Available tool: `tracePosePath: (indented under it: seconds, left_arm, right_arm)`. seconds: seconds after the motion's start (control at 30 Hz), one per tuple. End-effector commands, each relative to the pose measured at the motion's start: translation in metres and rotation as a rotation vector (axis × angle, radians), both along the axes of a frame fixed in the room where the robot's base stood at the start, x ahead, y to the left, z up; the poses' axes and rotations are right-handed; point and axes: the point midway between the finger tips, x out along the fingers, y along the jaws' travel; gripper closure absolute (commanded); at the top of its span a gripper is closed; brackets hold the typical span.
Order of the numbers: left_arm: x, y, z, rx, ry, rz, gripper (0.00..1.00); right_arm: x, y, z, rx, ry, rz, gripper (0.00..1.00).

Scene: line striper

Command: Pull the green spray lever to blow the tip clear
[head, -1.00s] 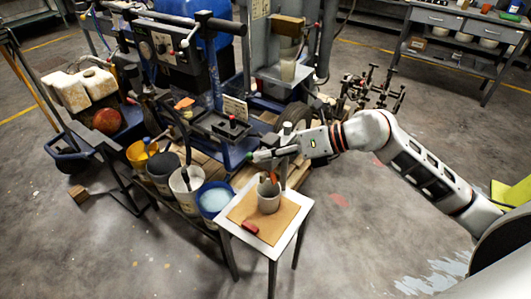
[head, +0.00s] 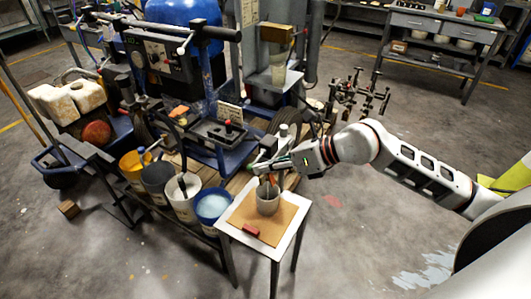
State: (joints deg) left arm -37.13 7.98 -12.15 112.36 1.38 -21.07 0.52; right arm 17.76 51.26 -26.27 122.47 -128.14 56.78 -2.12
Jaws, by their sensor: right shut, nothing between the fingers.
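My right gripper (head: 260,165) is shut with nothing between its fingers. It is just above the grey cup (head: 268,202) on the small white table, in front of the line striper. The striper (head: 158,52) has a dark control panel, a handlebar (head: 205,33) and a blue tank (head: 190,12). I cannot make out the green spray lever for certain; the gripper and wrist cover part of the area at the striper's near right side. My left gripper is not in view.
The white table (head: 232,217) carries a brown board (head: 275,228) and a red block (head: 251,230). Yellow (head: 131,170), grey (head: 157,182), white (head: 182,205) and blue (head: 212,210) buckets stand on a low bench to its left. Clear floor lies at the front right.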

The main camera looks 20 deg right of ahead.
Motion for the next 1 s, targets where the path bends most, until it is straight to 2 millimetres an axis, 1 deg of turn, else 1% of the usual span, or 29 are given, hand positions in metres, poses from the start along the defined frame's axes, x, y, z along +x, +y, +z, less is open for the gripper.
tracePosePath:
  seconds: [0.03, 0.33, 1.0]
  left_arm:
    - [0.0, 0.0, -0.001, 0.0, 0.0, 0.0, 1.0]
    - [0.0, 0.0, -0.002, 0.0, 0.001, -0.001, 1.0]
    - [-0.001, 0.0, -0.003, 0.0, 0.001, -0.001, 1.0]
  right_arm:
    - [-0.002, 0.002, -0.004, 0.002, 0.006, 0.002, 1.0]
    - [-0.002, 0.002, -0.01, 0.003, 0.006, 0.003, 1.0]
    - [-0.002, 0.003, -0.014, 0.004, 0.008, 0.004, 1.0]
